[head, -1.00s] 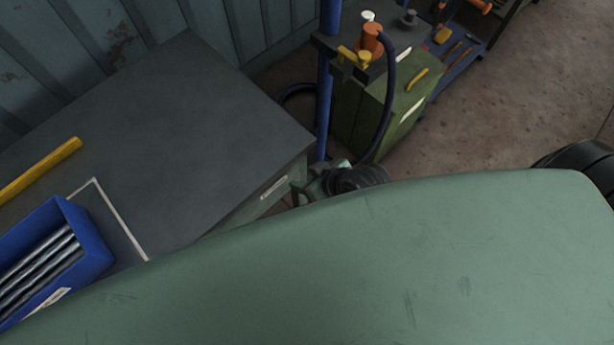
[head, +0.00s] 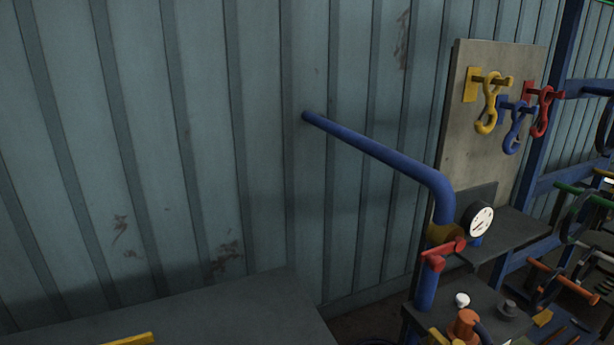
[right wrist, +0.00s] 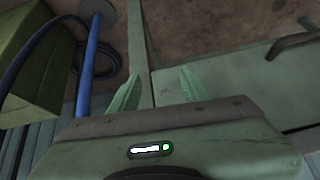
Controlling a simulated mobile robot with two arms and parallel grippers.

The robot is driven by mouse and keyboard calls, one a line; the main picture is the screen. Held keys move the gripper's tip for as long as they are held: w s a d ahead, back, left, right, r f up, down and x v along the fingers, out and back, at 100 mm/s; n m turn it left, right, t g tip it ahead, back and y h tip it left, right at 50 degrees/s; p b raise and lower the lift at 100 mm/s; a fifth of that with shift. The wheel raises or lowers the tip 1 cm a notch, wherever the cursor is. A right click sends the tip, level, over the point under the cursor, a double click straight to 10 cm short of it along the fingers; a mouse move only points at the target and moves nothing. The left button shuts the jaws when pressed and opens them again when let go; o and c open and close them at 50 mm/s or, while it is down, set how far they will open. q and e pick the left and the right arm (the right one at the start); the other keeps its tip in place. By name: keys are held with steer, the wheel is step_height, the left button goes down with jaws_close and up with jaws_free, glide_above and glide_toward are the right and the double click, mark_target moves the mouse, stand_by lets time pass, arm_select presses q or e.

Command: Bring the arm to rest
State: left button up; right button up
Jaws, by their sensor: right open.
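My right gripper (right wrist: 158,76) shows in the right wrist view. Its two pale green fingers stand apart, with nothing between them. Behind it are the floor and a flat pale green surface (right wrist: 225,88), and I cannot tell whether the fingers touch that surface. Neither of my arms shows in the head view, and my left gripper is in no view.
In the head view a dark worktop (head: 190,312) lies low at left. A bent blue pipe (head: 380,155) with a red valve handle (head: 438,256) stands by a gauge (head: 481,221). Hooks hang on a board (head: 470,130). A green box (right wrist: 35,60) is beside a blue post (right wrist: 91,65).

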steer(key=s+d+f+m+g+h, duration=0.1)
steer(key=s+d+f, duration=0.2)
steer(key=s+f, duration=0.5)
steer(key=s+d+f+g+h, duration=0.15)
steer(key=s+f, duration=0.25)
steer(key=f, duration=0.8)
steer(key=s+d+f+g, duration=0.1)
steer(key=s+d+f, duration=0.1)
steer(key=s+f, duration=0.2)
steer(key=s+d+f+g, duration=0.1)
steer(key=s+d+f, duration=0.2)
steer(key=s, duration=0.8)
steer(key=shift+s+f, duration=0.15)
steer(key=shift+f, duration=0.45)
